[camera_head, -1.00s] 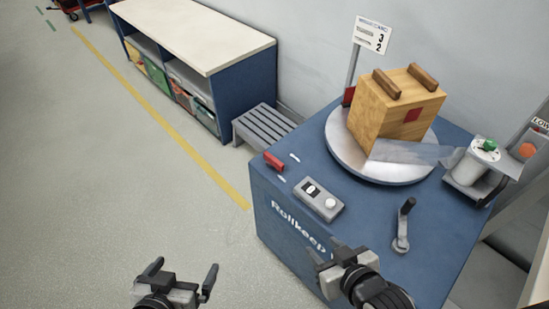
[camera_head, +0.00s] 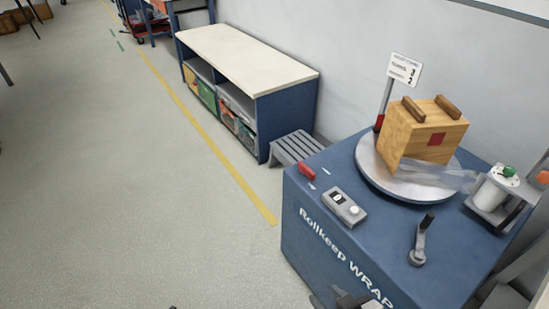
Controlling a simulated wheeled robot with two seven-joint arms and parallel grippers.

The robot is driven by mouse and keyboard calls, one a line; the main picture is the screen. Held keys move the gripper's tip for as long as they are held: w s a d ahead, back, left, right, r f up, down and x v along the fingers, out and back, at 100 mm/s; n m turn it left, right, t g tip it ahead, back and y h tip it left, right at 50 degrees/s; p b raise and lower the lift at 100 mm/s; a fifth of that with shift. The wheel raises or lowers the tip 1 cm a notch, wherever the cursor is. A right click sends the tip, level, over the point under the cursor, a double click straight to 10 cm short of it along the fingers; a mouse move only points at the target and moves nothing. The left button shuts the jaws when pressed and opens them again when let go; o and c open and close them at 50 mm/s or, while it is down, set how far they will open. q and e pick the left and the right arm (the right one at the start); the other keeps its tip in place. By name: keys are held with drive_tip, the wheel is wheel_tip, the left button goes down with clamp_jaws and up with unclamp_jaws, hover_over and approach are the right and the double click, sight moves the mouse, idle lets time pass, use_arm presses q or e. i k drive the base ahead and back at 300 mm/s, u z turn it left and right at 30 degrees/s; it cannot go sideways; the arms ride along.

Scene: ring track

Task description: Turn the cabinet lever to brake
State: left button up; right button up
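The blue cabinet (camera_head: 300,235) marked "Rollkeep WRAP" stands at the lower right. A short red lever (camera_head: 307,171) sits at the left corner of its top, with small white marks beside it. A grey crank (camera_head: 418,248) with a black handle stands on the top at the front right. My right gripper (camera_head: 345,300) shows only partly at the bottom edge, low in front of the cabinet and apart from the red lever; its opening cannot be made out. My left gripper is out of view, except perhaps a dark speck at the bottom edge.
A grey control box (camera_head: 344,207) sits near the red lever. A wooden box (camera_head: 408,139) stands on the round turntable (camera_head: 372,172), with clear film running to a roll (camera_head: 490,193) at right. A slatted grey step (camera_head: 296,148) adjoins the cabinet. The floor at left is free.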

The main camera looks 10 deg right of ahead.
sight(304, 169)
drive_tip(key=u, duration=0.35)
drive_tip(key=i, duration=0.9)
drive_tip(key=z, duration=0.25)
